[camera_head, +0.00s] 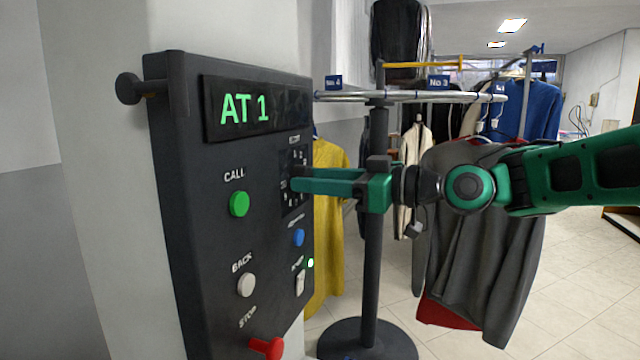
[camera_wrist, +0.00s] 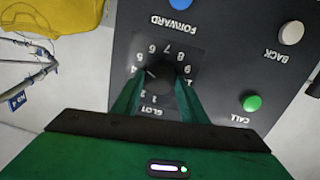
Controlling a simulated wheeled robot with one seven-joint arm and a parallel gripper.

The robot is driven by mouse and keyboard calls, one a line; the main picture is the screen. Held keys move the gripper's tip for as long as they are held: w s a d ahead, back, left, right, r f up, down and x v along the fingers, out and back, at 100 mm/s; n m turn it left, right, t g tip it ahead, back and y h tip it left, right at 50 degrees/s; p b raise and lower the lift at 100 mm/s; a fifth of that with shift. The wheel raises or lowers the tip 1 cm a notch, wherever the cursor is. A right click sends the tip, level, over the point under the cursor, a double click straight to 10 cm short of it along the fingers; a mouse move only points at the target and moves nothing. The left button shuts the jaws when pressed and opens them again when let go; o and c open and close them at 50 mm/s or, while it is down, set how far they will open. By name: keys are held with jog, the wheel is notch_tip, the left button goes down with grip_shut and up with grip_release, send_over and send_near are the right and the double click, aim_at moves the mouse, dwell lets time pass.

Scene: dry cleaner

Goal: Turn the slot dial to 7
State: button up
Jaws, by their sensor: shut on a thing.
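The slot dial (camera_wrist: 163,78) is a dark round knob ringed by white numbers on the control panel (camera_wrist: 230,30). In the wrist view it appears upside down, with the SLOT label at the bottom. A short white mark on the knob points to about 4 or 5; I cannot tell which exactly. The 7 is at the top of the ring there. My gripper (camera_wrist: 160,95) is shut on the dial, one finger on each side. In the head view my gripper (camera_head: 296,183) reaches the panel from the right and hides most of the dial. The display (camera_head: 250,107) reads AT 1.
The panel also carries a green CALL button (camera_head: 239,204), a white BACK button (camera_head: 247,285), a blue FORWARD button (camera_head: 299,237), a white switch (camera_head: 300,283) and a red STOP knob (camera_head: 266,347). A garment rail (camera_head: 420,97) with hanging clothes stands close behind my arm.

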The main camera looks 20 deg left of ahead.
jog(key=m, duration=0.6)
jog(key=shift+w+d+r+g, duration=0.15)
jog(key=shift+w+r+g, duration=0.05)
jog(key=shift+w+g, duration=0.2)
jog(key=m, duration=0.5)
jog(key=shift+w+g, duration=0.15)
jog(key=shift+g, duration=0.15)
jog(key=shift+m, duration=0.4)
jog(key=shift+f, duration=0.1)
jog(key=o, duration=1)
jog(key=shift+o, duration=0.2)
jog(key=s+d, duration=0.1)
jog(key=d, duration=0.9)
jog(key=shift+d+r, duration=0.35)
jog(key=shift+r, duration=0.05)
